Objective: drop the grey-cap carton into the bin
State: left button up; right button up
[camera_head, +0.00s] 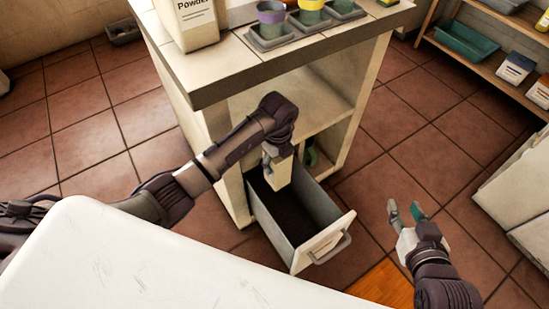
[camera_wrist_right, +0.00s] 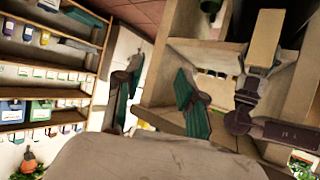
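A pale beige carton (camera_head: 279,175) hangs under my left gripper (camera_head: 277,152), inside the mouth of the pulled-out grey bin drawer (camera_head: 322,211). Its cap cannot be made out. My left gripper is shut on it, though the fingertips are partly hidden by my wrist. The drawer's dark inside looks empty where it shows, and its pale front carries a label and a handle. In the right wrist view the carton (camera_wrist_right: 265,38) sticks out from my left gripper (camera_wrist_right: 248,86). My right gripper (camera_head: 405,211) is open and empty, to the right of the drawer.
The cabinet (camera_head: 245,62) stands over the drawer, with a powder box (camera_head: 192,20) and several pots in grey trays (camera_head: 270,38) on its top. A shelf with a teal tray (camera_head: 466,41) is at the upper right. Tiled floor (camera_head: 410,130) is free between them.

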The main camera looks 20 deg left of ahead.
pick_arm(q)
jog(key=shift+f, duration=0.15)
dwell(0.3)
jog(key=o, duration=1.1)
